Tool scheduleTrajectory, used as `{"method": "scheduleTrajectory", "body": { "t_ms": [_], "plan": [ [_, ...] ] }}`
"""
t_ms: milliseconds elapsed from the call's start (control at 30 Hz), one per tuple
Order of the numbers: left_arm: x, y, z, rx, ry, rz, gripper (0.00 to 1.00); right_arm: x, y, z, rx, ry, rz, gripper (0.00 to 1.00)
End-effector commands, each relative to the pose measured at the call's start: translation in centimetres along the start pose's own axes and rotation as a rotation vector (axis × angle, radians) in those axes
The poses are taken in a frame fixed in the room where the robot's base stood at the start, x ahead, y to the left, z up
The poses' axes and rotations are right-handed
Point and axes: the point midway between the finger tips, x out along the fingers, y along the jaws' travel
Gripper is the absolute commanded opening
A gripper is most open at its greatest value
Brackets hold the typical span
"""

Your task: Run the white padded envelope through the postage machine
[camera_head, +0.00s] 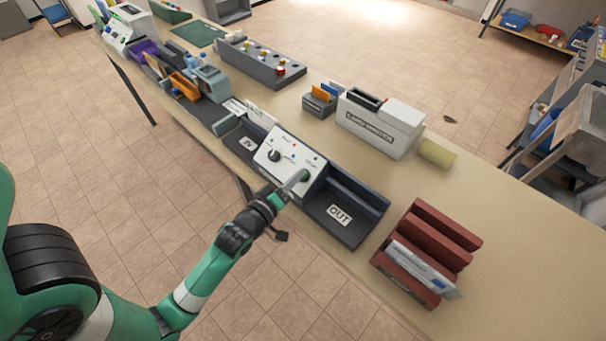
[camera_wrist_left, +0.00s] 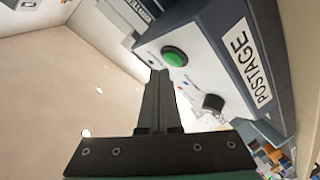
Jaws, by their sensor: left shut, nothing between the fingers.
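The postage machine (camera_head: 283,150) has a white sloped panel with a black knob and a green button; its POSTAGE label (camera_wrist_left: 248,62) shows in the left wrist view. Its IN tray (camera_head: 236,150) is on the left and its OUT tray (camera_head: 352,228) on the right; the OUT tray looks empty. My left gripper (camera_head: 300,178) is shut and empty, its tips at the panel close to the green button (camera_wrist_left: 174,56). I cannot tell if they touch. A white flat piece (camera_head: 259,116) lies behind the IN tray; I cannot tell if it is the padded envelope. My right gripper is out of view.
A red rack (camera_head: 432,228) holding white and blue mail (camera_head: 424,267) stands right of the OUT tray. A white labelled machine (camera_head: 381,126) and a yellow roll (camera_head: 436,153) stand behind. Several sorting bins (camera_head: 185,87) are at left. The table's right front is bare.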

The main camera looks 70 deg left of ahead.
Motion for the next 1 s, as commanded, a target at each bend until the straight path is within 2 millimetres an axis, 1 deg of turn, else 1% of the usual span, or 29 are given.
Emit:
{"method": "scheduleTrajectory", "body": {
  "t_ms": [667, 1000],
  "plan": [
    [0.00, 0.00, 0.00, 0.000, 0.000, 0.000, 0.00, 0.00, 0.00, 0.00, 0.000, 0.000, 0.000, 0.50],
    [0.60, -0.47, 0.47, 0.000, 0.000, 0.000, 0.00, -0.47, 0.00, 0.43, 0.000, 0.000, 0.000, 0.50]
  ]
}}
